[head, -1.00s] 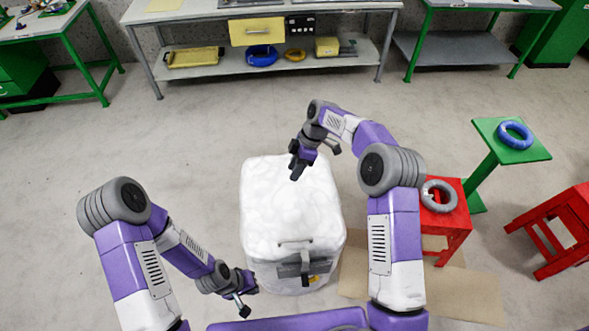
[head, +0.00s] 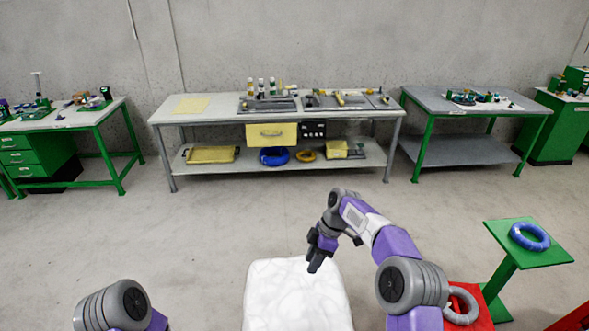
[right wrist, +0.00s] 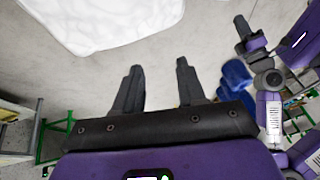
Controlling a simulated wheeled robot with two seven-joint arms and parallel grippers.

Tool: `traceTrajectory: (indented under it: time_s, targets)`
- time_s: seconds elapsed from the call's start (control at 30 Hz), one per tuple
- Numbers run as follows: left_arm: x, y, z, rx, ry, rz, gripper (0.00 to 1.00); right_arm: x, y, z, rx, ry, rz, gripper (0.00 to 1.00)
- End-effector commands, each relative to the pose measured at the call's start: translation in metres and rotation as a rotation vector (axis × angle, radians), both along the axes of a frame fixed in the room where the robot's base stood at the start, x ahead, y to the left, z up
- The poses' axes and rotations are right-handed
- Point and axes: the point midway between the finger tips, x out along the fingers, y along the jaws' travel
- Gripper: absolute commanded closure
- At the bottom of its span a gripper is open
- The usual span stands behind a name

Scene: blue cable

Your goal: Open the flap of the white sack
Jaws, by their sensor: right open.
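The white sack (head: 297,300) stands low in the middle of the head view, its lower part cut off by the frame edge. Its flap and front buckle are out of this view. Part of the sack (right wrist: 100,22) fills the upper left of the right wrist view. My right gripper (head: 315,264) is over the sack's far right top edge in the head view. In the right wrist view its two fingers (right wrist: 156,85) are spread with nothing between them. My left gripper (right wrist: 243,28) appears small in that view's upper right, its jaws unclear; the head view leaves it out.
A red stool (head: 482,318) with a grey cable coil (head: 461,305) and a green stand (head: 528,256) with a blue coil (head: 529,236) are on the right. A long workbench (head: 222,109) stands at the back. The floor before it is clear.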

Motion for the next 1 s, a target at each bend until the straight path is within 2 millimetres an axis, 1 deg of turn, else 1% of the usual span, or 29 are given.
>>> traceTrajectory:
  time_s: [0.07, 0.17, 0.27, 0.3, 0.37, 0.4, 0.47, 0.5, 0.57, 0.6, 0.67, 0.7, 0.77, 0.8, 0.9, 1.0]
  targets:
    - [0.0, 0.0, 0.0, 0.0, 0.0, 0.0, 1.0, -0.002, 0.0, -0.006, -0.003, 0.009, -0.017, 0.6]
    - [0.0, 0.0, 0.0, 0.0, 0.0, 0.0, 1.0, -0.007, 0.002, -0.029, -0.015, 0.034, -0.09, 0.6]
    - [0.0, 0.0, 0.0, 0.0, 0.0, 0.0, 1.0, -0.019, 0.005, -0.071, -0.035, 0.079, -0.232, 0.6]
    - [0.0, 0.0, 0.0, 0.0, 0.0, 0.0, 1.0, -0.027, 0.006, -0.09, -0.043, 0.102, -0.304, 0.6]
    - [0.0, 0.0, 0.0, 0.0, 0.0, 0.0, 1.0, -0.042, 0.008, -0.118, -0.057, 0.134, -0.418, 0.6]
    - [0.0, 0.0, 0.0, 0.0, 0.0, 0.0, 1.0, -0.053, 0.008, -0.136, -0.065, 0.157, -0.494, 0.6]
    - [0.0, 0.0, 0.0, 0.0, 0.0, 0.0, 1.0, -0.072, 0.009, -0.161, -0.077, 0.191, -0.609, 0.6]
    - [0.0, 0.0, 0.0, 0.0, 0.0, 0.0, 1.0, -0.086, 0.009, -0.176, -0.085, 0.213, -0.686, 0.6]
    - [0.0, 0.0, 0.0, 0.0, 0.0, 0.0, 1.0, -0.109, 0.009, -0.197, -0.095, 0.248, -0.801, 0.6]
    - [0.0, 0.0, 0.0, 0.0, 0.0, 0.0, 1.0, -0.125, 0.009, -0.209, -0.101, 0.271, -0.878, 0.6]
    - [0.0, 0.0, 0.0, 0.0, 0.0, 0.0, 1.0, -0.151, 0.009, -0.224, -0.11, 0.306, -0.994, 0.6]
    - [0.0, 0.0, 0.0, 0.0, 0.0, 0.0, 1.0, -0.169, 0.008, -0.233, -0.116, 0.33, -1.069, 0.6]
    - [0.0, 0.0, 0.0, 0.0, 0.0, 0.0, 1.0, -0.197, 0.007, -0.243, -0.123, 0.364, -1.184, 0.6]
    - [0.0, 0.0, 0.0, 0.0, 0.0, 0.0, 1.0, -0.214, 0.006, -0.248, -0.127, 0.385, -1.257, 0.6]
    - [0.0, 0.0, 0.0, 0.0, 0.0, 0.0, 1.0, -0.254, 0.005, -0.253, -0.133, 0.435, -1.421, 0.6]
    - [0.0, 0.0, 0.0, 0.0, 0.0, 0.0, 1.0, -0.284, 0.003, -0.253, -0.134, 0.471, -1.543, 0.6]
